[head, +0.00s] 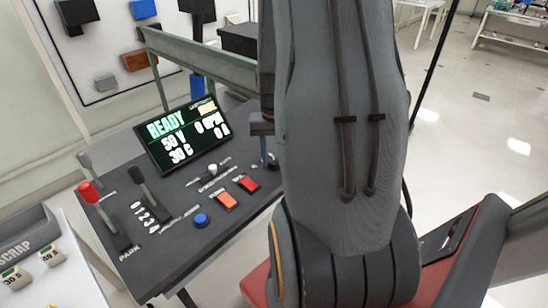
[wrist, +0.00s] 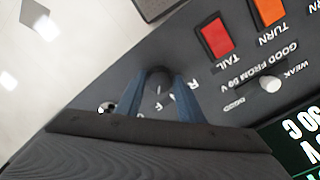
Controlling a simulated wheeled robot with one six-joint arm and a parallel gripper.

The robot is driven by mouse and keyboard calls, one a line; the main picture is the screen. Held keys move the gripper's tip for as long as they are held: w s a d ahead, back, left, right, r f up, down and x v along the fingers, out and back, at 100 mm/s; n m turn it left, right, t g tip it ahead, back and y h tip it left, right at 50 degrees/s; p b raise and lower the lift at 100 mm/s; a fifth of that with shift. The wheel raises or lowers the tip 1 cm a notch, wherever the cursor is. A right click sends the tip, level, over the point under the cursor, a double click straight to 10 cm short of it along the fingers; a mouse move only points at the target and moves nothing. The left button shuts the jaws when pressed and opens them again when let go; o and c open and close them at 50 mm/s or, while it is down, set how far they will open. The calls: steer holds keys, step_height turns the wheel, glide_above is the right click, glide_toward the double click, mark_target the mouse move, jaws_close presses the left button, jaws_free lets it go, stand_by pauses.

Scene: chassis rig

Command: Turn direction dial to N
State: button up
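The direction dial (wrist: 158,80) is a dark round knob on the dark console, with white letters R, N and F near it. It sits between the two blue fingers of my gripper (wrist: 159,88) in the wrist view. The fingers stand on either side of the knob with no clear gap at their tips. The pointer on the dial is hard to make out, so I cannot tell which letter it marks. In the head view my gripper (head: 266,148) is at the console's right side, mostly behind my arm, which hides the dial.
The console (head: 185,240) carries a READY display (head: 186,133), an orange button (head: 226,200), a red button (head: 248,184), a blue button (head: 201,220) and a small white knob (head: 212,170).

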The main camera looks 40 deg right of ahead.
steer(key=c, duration=0.6)
steer(key=shift+o, duration=0.2)
steer(key=shift+r+n+p, duration=0.1)
steer(key=shift+n+p, duration=0.25)
steer(key=shift+n, duration=0.05)
steer(key=n+p, duration=0.2)
steer(key=n, duration=0.1)
steer(key=shift+n, duration=0.3)
steer(key=shift+w+n+p, duration=0.1)
steer(key=shift+n+p, duration=1.3)
steer(key=shift+n, duration=0.8)
steer(key=o, duration=1.1)
steer(key=shift+c, duration=0.2)
